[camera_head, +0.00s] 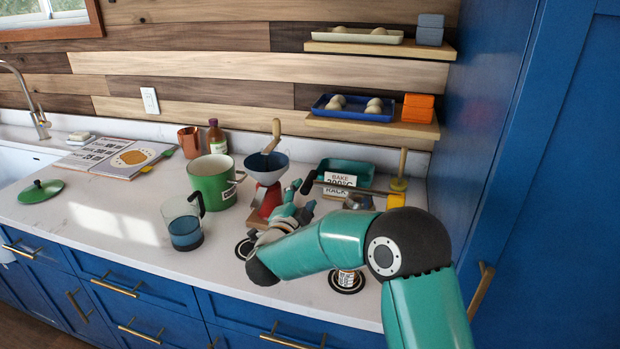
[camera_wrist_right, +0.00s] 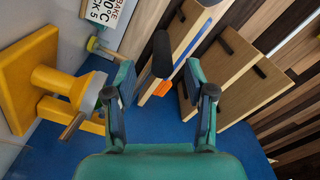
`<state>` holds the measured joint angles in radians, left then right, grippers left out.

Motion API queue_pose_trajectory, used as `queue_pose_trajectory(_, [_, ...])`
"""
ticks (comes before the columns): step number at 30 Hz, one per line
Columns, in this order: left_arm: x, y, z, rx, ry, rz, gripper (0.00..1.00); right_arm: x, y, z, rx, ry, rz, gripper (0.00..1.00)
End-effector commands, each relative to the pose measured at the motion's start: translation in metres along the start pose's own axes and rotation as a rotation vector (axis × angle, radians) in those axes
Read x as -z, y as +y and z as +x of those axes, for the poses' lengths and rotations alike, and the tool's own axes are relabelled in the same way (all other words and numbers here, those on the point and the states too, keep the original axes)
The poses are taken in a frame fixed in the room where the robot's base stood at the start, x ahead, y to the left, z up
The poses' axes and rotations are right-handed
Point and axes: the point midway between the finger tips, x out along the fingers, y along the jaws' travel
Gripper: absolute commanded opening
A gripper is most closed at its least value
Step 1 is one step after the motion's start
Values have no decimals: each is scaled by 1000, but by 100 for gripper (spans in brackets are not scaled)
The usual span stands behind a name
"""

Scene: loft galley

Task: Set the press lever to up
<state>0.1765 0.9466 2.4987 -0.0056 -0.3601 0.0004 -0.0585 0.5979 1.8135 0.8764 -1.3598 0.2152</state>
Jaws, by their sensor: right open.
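The press shows a yellow body (camera_head: 395,201) at the right of the counter, partly hidden by my right arm. Its long thin lever (camera_head: 345,188) runs left from there, roughly level, to a black grip (camera_head: 308,182). The yellow press body (camera_wrist_right: 65,82) also shows at the left of the right wrist view. There, the black grip (camera_wrist_right: 161,55) appears in the gap between the fingers of my right gripper (camera_wrist_right: 158,80). The right gripper (camera_head: 303,197) is open, close to the grip; whether it touches is unclear. My left gripper is not in view.
A green pot (camera_head: 210,183) and a glass jug (camera_head: 184,226) are farther left. A teal tray (camera_head: 348,170) lies behind the lever. Shelves (camera_head: 380,126) hang above.

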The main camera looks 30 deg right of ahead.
Motion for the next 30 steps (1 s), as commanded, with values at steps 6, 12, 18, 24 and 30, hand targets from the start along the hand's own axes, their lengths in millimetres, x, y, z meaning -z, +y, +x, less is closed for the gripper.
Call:
queue_pose_trajectory(6, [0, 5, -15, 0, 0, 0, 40, 2, 0, 41, -3, 3, -2, 55])
queue_pose_trajectory(12, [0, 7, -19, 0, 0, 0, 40, 1, 0, 60, -2, 1, -1, 55])
queue_pose_trajectory(18, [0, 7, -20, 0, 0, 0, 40, 1, 1, 64, -1, 1, -1, 55])
queue_pose_trajectory(24, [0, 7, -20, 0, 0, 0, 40, 1, 1, 64, -1, 1, -1, 48])
queue_pose_trajectory(30, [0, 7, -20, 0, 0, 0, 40, 1, 1, 64, -1, 1, -1, 14])
